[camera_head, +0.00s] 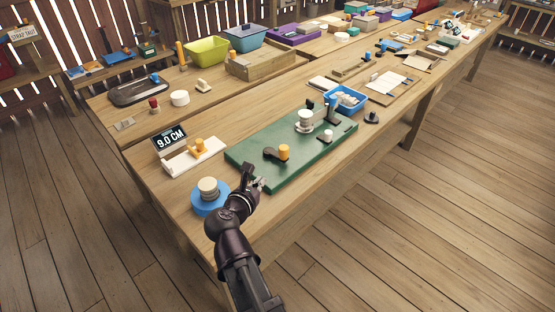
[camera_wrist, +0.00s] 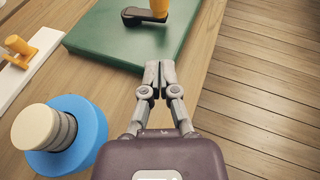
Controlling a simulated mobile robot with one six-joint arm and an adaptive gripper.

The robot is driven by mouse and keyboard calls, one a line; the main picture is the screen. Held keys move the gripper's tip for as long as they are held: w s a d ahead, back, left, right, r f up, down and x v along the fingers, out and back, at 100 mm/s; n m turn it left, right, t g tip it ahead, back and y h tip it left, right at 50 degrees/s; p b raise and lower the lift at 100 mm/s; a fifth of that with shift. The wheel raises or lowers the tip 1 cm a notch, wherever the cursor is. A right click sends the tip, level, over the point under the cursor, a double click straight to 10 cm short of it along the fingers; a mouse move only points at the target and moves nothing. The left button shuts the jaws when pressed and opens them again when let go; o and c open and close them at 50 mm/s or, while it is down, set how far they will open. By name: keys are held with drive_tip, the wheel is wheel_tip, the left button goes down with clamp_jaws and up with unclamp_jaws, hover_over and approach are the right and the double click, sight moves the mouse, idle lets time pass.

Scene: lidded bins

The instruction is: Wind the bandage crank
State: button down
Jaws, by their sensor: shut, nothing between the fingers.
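A dark crank arm (camera_head: 269,153) with an orange knob (camera_head: 284,152) sits on the near part of a green board (camera_head: 252,167). A white roll (camera_head: 305,117), perhaps the bandage, stands toward the board's far end beside grey and dark upright parts. In the wrist view the crank arm (camera_wrist: 134,17) and orange knob (camera_wrist: 154,8) are at the top edge, partly cut off. My gripper (camera_head: 259,183) is shut and empty at the near edge of the green board, apart from the crank. Its fingertips show in the wrist view (camera_wrist: 158,72) below the knob.
A blue disc (camera_head: 197,204) with a stack of pale rolls stands left of my gripper. A white strip (camera_head: 178,164) with an orange handle and a "9.0 CM" display (camera_head: 170,139) lie behind it. A blue tray (camera_head: 349,92) stands beyond the board. The table's front edge is close by.

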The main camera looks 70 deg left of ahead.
sight(283, 155)
drive_tip(key=b+x, duration=0.1)
drive_tip(key=x, duration=0.3)
drive_tip(key=b+x, duration=0.1)
drive_tip(key=x, duration=0.3)
drive_tip(key=b+x, duration=0.1)
drive_tip(key=x, duration=0.3)
drive_tip(key=shift+a+r, duration=0.2)
drive_tip(key=shift+r, duration=0.05)
drive_tip(key=shift+w+a, duration=0.65)
drive_tip(key=shift+a, duration=0.05)
drive_tip(key=shift+w+d, duration=0.1)
drive_tip(key=shift+w, duration=0.25)
drive_tip(key=shift+s, duration=0.1)
